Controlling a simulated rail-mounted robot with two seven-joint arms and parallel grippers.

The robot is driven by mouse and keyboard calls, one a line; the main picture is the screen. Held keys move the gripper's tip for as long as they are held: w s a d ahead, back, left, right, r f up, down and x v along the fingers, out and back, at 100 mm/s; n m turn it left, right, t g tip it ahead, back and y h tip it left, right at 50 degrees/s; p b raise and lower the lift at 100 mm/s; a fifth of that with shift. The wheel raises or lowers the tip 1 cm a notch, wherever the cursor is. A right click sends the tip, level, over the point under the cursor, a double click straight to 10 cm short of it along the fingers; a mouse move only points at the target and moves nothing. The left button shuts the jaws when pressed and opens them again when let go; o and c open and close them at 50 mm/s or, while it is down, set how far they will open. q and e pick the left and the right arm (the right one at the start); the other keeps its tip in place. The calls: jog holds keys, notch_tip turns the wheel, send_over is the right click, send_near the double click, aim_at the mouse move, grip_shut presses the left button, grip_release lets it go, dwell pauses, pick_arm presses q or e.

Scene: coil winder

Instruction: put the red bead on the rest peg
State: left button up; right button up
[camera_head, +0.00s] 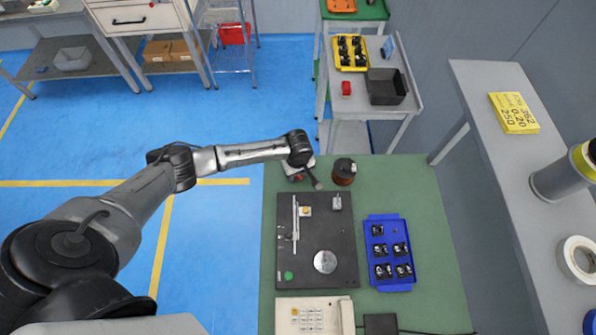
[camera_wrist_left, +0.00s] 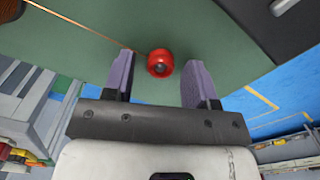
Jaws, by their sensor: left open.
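The red bead (camera_wrist_left: 160,63) shows in the left wrist view on the green bench top, in the gap between the fingertips and slightly beyond them. My left gripper (camera_wrist_left: 159,78) is open, one pale purple finger on each side of the bead, with a visible gap on both sides. In the head view my left gripper (camera_head: 312,180) is over the far left corner of the green bench, beside the copper spool (camera_head: 343,172). The bead is hidden there by the gripper. The black winder plate (camera_head: 318,265) carries small fittings; I cannot tell which is the rest peg. My right gripper is out of view.
A blue tray (camera_head: 392,287) with several black parts lies right of the plate. A cream-coloured keypad device (camera_head: 312,316) sits at the near edge. A grey cart (camera_head: 408,105) stands behind the bench. The bench's right strip is clear.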

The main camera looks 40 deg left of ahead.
pick_arm(q)
notch_tip(320, 180, up, 14)
jog(key=p, duration=0.2)
dwell(0.4)
jog(key=shift+f, duration=0.1)
jog(key=s+d+f+m, duration=0.1)
jog(key=s+d+m, duration=0.2)
jog(key=s+d, duration=0.1)
jog(key=s+d+f+m+t+h, duration=0.1)
jog(key=s+d+f+m, duration=0.1)
jog(key=s+d+m, duration=0.1)
jog(key=s+d+f+m+t+h, duration=0.1)
jog(key=s+d+m, duration=0.3)
jog(key=s, duration=0.3)
jog(key=shift+s+d+f, duration=0.1)
jog(key=shift+d+f, duration=0.05)
jog(key=shift+d, duration=0.6)
jog(key=s, duration=0.1)
jog(key=s+m, duration=0.1)
jog(key=s, duration=0.1)
jog(key=s+r+m+t, duration=0.1)
jog(key=shift+s, duration=0.4)
jog(key=s+a+r+m+y, duration=0.1)
jog(key=s+a+r+m, duration=0.1)
jog(key=s, duration=0.5)
jog(key=shift+s+a+r+m+t+y, duration=0.15)
jog(key=shift+s+a+m+t+y, duration=0.2)
jog(key=shift+a+m, duration=0.45)
